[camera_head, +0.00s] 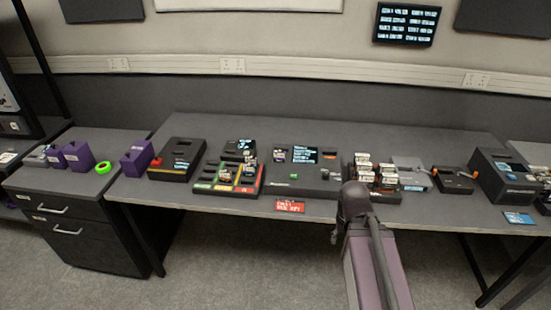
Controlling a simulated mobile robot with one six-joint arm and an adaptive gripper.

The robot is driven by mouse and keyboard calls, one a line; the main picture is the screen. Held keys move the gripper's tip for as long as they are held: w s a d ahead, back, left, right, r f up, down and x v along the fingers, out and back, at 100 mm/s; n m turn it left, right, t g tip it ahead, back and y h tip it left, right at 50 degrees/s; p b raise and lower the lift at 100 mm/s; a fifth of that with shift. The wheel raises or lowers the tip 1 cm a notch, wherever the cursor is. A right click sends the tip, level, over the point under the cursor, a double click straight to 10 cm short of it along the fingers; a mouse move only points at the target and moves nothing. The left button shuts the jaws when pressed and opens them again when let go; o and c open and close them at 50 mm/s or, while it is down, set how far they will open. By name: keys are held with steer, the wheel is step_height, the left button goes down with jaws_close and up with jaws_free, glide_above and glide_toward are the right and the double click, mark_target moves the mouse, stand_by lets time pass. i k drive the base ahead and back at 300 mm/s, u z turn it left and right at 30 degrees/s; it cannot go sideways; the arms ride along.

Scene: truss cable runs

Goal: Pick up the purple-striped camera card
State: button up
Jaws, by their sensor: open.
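I cannot make out a purple-striped camera card for certain. A small item with white and purple on it (280,155) sits beside the small screen on the middle console; it is too small to name. Several small white-topped cards (364,168) stand in a rack right of the middle, partly hidden by my arm. More small cards stand around the tray with coloured lanes (230,189). My arm rises from the bottom, and its dark joint is in front of the table edge. My gripper cannot be made out.
The long grey table (330,128) has a clear back strip. A dark printer-like box (502,178) is at right.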

mark_target(278, 157)
steer(key=i, duration=0.85)
steer(key=z, duration=0.05)
